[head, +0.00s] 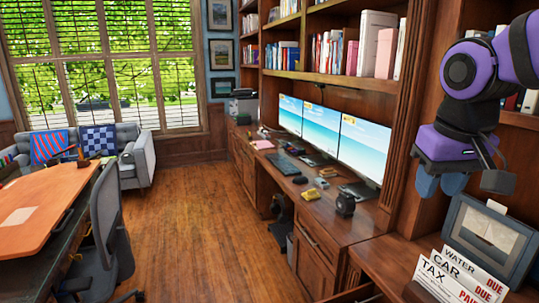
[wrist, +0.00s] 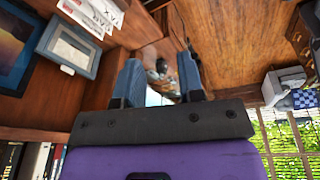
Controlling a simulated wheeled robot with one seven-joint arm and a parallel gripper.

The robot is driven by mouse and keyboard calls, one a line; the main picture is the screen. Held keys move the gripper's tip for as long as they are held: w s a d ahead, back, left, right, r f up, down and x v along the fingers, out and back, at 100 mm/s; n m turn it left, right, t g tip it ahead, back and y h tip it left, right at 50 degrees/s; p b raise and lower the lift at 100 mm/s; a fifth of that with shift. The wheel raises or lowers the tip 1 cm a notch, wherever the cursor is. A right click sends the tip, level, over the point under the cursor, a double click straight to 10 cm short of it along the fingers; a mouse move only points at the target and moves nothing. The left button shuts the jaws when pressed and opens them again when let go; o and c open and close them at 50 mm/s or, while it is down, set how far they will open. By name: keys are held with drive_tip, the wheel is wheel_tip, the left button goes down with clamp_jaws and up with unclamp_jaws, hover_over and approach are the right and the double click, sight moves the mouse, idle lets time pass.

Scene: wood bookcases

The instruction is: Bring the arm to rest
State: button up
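My gripper (head: 440,186) hangs at the right of the head view, below the purple and black arm (head: 465,75). Its blue-grey fingers point down in front of the bookcase, above the wooden counter and left of the grey picture frame. In the wrist view my gripper (wrist: 160,62) shows two fingers spread apart with a clear gap. Nothing is held between them.
The grey frame (head: 487,237) and a letter holder with papers (head: 460,275) stand close below the arm. Bookshelves (head: 335,77) rise behind. Monitors (head: 363,147) line the desk. A chair (head: 107,215) and table (head: 35,212) stand left. The wooden floor (head: 205,220) between is clear.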

drive_tip(key=s+d+t, duration=0.2)
drive_tip(key=s+d, duration=0.1)
drive_tip(key=s, duration=0.6)
drive_tip(key=shift+s+d+f+t+y, duration=0.2)
drive_tip(key=shift+d+t+y, duration=0.1)
drive_tip(key=shift+t, duration=0.1)
idle(0.7)
